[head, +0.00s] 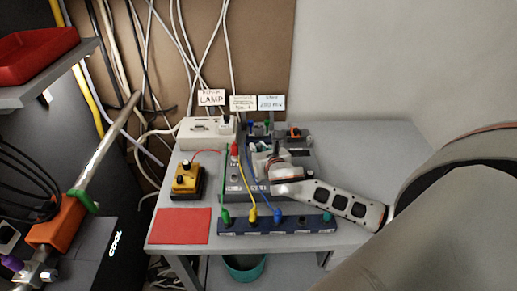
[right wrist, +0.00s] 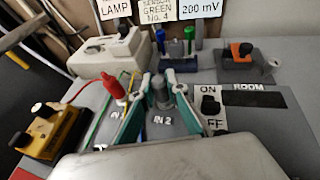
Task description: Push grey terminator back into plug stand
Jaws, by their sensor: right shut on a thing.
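My right gripper (head: 268,163) comes in from the right over the grey unit on the table. In the right wrist view its green-edged fingers (right wrist: 160,100) are shut on a grey cylindrical terminator (right wrist: 161,88). The terminator is upright, directly above or on the socket marked IN 2; I cannot tell whether it touches it. A small dark blue stand (right wrist: 180,65) behind holds upright blue, green and grey plugs. This stand looks like the plug stand and lies beyond the gripper, apart from it. My left gripper is not in view.
A red plug (right wrist: 116,86) stands just left of the fingers. A yellow-black box (head: 187,180) and a white box (head: 207,133) are at left. A blue socket strip (head: 290,225) with cables crosses the front. The table's right side (head: 385,150) is clear.

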